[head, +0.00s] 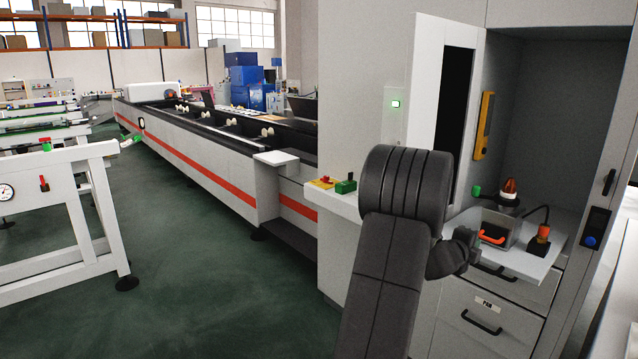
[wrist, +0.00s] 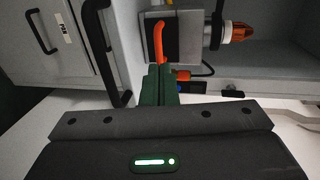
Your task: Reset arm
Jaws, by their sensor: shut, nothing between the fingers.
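My arm reaches up from the bottom of the head view and bends toward the cabinet at the right. My gripper (wrist: 159,72) shows in the wrist view as two dark green fingers pressed together, with nothing between them. Beyond the fingertips is a grey box with an orange handle (wrist: 158,42). In the head view this box with its orange handle (head: 493,237) sits on the white shelf (head: 538,266). The arm hides the fingertips in the head view, so I cannot tell whether they touch the handle.
An amber beacon (head: 509,190) and an orange-topped plug (head: 543,238) stand near the box. Drawers with black handles (head: 482,322) lie below the shelf. A tall white cabinet panel (head: 362,90) stands behind my arm. Green floor (head: 200,270) is open at the left.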

